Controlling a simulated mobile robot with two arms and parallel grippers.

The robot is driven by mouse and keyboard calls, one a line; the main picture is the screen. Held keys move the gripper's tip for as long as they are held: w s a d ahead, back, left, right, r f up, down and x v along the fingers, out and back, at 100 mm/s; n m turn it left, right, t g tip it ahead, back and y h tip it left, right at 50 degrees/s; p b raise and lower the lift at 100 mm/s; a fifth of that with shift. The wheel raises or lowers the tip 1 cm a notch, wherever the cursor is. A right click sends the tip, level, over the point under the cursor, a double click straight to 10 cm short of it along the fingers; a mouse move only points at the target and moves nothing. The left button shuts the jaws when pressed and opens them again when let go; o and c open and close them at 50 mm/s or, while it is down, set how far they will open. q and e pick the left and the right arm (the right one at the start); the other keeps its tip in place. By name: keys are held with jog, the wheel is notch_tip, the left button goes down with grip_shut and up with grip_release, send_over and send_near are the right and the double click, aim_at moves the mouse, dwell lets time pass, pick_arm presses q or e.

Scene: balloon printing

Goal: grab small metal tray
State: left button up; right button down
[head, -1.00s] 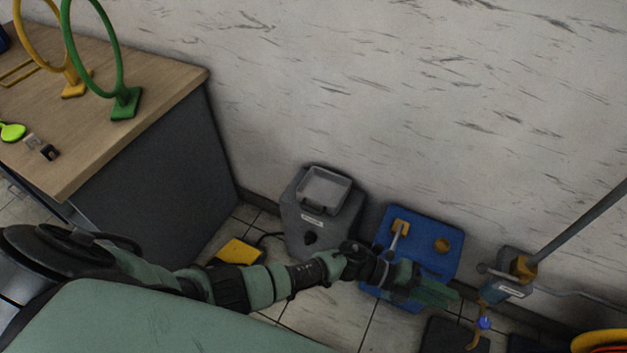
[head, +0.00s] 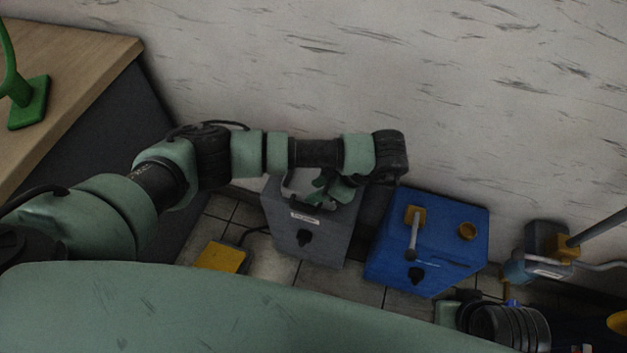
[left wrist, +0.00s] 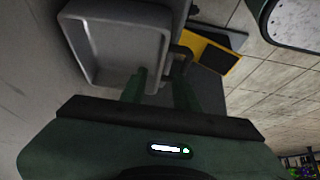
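The small metal tray (left wrist: 88,72) is a shallow grey rectangular pan with a raised rim, at the upper left of the left wrist view. In the head view the tray (head: 289,192) sits on top of the grey machine, mostly hidden by my left arm. My left gripper (left wrist: 161,78) is open, with its two green fingers apart and their tips close to the tray's handle side. I cannot tell whether they touch it. The left gripper also shows in the head view (head: 322,190). My right gripper is not in view.
The grey machine (head: 318,235) stands on the floor by the wall, beside a blue machine (head: 440,245). A yellow pedal (head: 220,257) lies on the floor at left. A wooden-topped table (head: 75,85) with a green stand (head: 28,105) is at upper left.

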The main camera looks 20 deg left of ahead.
aim_at(297, 185)
pick_arm(q)
jog(key=b+x, duration=0.1)
jog(key=x, duration=0.4)
jog(key=shift+f, duration=0.25)
grip_shut()
dwell(1.2)
